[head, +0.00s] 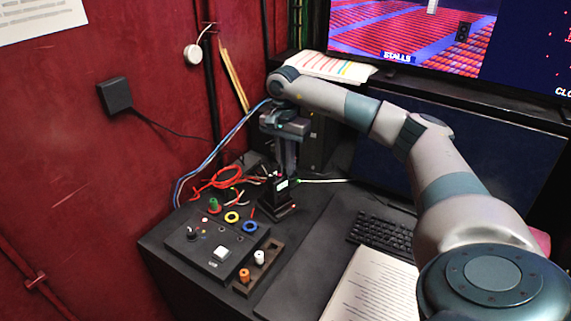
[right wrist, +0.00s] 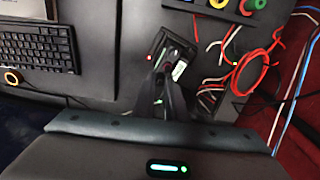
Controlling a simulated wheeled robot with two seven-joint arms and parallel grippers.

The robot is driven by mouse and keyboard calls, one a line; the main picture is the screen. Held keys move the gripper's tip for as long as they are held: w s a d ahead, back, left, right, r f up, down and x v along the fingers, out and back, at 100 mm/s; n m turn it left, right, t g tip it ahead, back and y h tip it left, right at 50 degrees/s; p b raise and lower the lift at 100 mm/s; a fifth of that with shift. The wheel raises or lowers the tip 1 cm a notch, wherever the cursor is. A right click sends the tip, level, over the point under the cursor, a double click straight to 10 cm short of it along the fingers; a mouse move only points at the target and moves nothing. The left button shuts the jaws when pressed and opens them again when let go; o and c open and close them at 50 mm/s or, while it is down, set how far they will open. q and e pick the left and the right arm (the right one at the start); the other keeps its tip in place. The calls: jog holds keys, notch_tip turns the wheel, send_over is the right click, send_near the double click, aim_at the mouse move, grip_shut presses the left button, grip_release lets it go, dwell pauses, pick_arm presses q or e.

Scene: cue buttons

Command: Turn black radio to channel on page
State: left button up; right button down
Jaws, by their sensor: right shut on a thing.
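The black radio (head: 277,204) stands upright on the dark desk, with a small pale display and an orange light low on its front. My right gripper (head: 286,172) reaches down from above and is shut on the top of the radio. In the right wrist view, the fingers (right wrist: 168,72) close at the radio (right wrist: 155,46); which part they hold is mostly hidden. The channel marking cannot be read. A white printed page (head: 372,288) lies at the front of the desk, its text too small to read. My left gripper is not in view.
A button panel (head: 212,245) with green, yellow and blue rings lies left of the radio. A dark holder (head: 259,268) has white and orange pegs. Red cables (head: 222,180) tangle behind. A keyboard (head: 383,233) and monitors (head: 450,45) are to the right.

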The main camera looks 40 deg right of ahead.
jog(key=shift+m+b, duration=0.3)
jog(key=shift+m, duration=0.8)
jog(key=c, duration=1.8)
grip_release()
jog(key=shift+o, duration=0.2)
jog(key=shift+r, duration=0.1)
